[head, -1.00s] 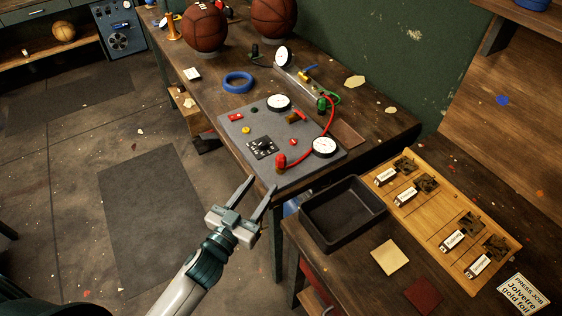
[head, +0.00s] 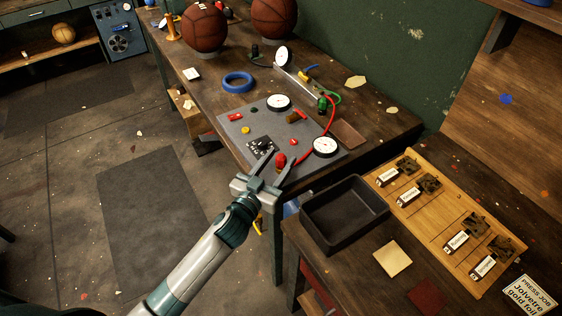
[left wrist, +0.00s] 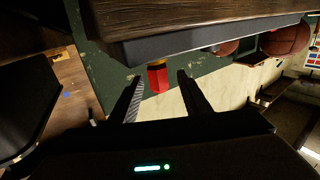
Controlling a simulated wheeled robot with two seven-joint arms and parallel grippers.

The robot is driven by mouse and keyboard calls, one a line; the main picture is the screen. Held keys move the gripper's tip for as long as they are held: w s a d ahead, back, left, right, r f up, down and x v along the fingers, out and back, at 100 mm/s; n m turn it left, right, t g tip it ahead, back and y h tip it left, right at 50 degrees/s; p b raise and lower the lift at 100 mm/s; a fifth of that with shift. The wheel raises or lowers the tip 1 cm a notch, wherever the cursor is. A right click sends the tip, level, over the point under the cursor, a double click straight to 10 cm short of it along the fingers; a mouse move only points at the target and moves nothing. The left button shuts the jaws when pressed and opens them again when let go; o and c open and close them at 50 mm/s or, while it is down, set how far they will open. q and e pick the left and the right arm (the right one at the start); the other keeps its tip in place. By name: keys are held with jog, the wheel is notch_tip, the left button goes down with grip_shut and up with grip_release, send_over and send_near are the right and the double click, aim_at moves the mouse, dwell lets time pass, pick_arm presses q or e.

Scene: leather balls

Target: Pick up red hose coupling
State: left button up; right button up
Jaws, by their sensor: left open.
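The red hose coupling (head: 281,160) sits at the front edge of the grey panel (head: 310,165), at the end of a red hose (head: 333,118). My left gripper (head: 284,157) is open, at the front edge of the panel, with its fingertips on either side of the coupling in the picture. In the left wrist view the coupling (left wrist: 158,82) shows red with a yellow end, between the open fingertips (left wrist: 160,76). I see no contact; the exact depth is hard to tell. My right gripper is not in view.
The panel also carries white gauges (head: 325,147) and a black block (head: 262,146). A black tray (head: 343,215) stands to the right of my gripper, beside a wooden board (head: 415,222) with labelled pieces. A blue ring (head: 237,82) and basketballs (head: 204,28) lie further back.

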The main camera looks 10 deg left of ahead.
pick_arm(q)
jog(key=shift+w+d+f+b, duration=0.1)
jog(key=shift+w+b, duration=0.2)
jog(key=shift+w, duration=0.05)
jog(key=x, duration=0.1)
jog(key=b+x, duration=0.1)
jog(key=x, duration=0.1)
jog(key=shift+w+d+f, duration=0.1)
jog(key=shift+w+f, duration=0.2)
jog(key=shift+w+d+b, duration=0.1)
jog(key=shift+w+b, duration=0.2)
jog(key=shift+w, duration=0.1)
jog(key=c, duration=1.1)
